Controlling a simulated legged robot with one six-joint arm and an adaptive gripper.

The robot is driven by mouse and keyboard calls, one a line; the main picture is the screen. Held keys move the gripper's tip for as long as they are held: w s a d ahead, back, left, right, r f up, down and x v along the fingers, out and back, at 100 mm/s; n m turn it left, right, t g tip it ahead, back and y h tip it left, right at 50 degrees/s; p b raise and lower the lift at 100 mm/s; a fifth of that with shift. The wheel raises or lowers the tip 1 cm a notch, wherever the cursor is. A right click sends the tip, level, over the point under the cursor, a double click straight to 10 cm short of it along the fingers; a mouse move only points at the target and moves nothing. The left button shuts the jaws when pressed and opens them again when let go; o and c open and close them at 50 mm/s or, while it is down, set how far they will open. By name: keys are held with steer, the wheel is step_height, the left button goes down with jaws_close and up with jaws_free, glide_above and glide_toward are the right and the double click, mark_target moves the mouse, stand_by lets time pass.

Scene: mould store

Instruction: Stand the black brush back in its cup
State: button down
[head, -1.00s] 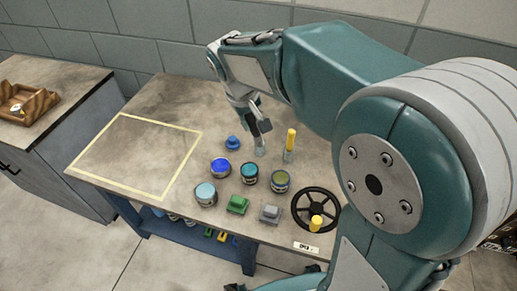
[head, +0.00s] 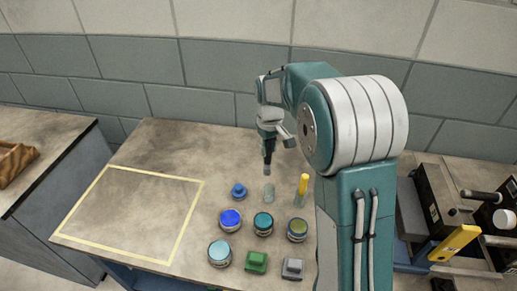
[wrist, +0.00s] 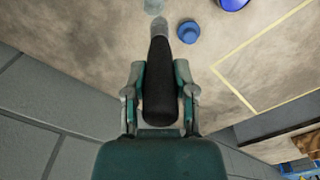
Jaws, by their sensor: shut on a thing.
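The black brush (head: 267,152) is held in my gripper (head: 268,138), its handle up between the fingers and its grey bristles pointing down. In the wrist view, the brush (wrist: 162,85) lies between my closed gripper's fingers (wrist: 161,80), its grey bristle end (wrist: 160,27) pointing away toward the cup. The clear cup (head: 269,192) stands on the bench, just below the brush in the head view and apart from it. It also shows at the top edge of the wrist view (wrist: 154,6), partly cut off and apparently empty.
A yellow-handled brush (head: 303,185) stands in another clear cup beside the empty one. A blue knobbed piece (head: 239,190), several paint tins (head: 230,219), a green block (head: 256,262) and a grey block (head: 292,268) lie nearby. The taped square (head: 130,215) is bare.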

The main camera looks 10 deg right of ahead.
mark_target(270, 168)
steer(key=f, duration=0.4)
steer(key=shift+w+d, duration=0.1)
steer(key=shift+d, duration=0.1)
steer(key=shift+d+f, duration=0.1)
steer(key=shift+f, duration=0.15)
steer(key=shift+d+f, duration=0.15)
steer(key=shift+f, duration=2.1)
steer(key=f, duration=0.2)
steer(key=shift+d+f, duration=0.25)
steer(key=shift+f, duration=0.15)
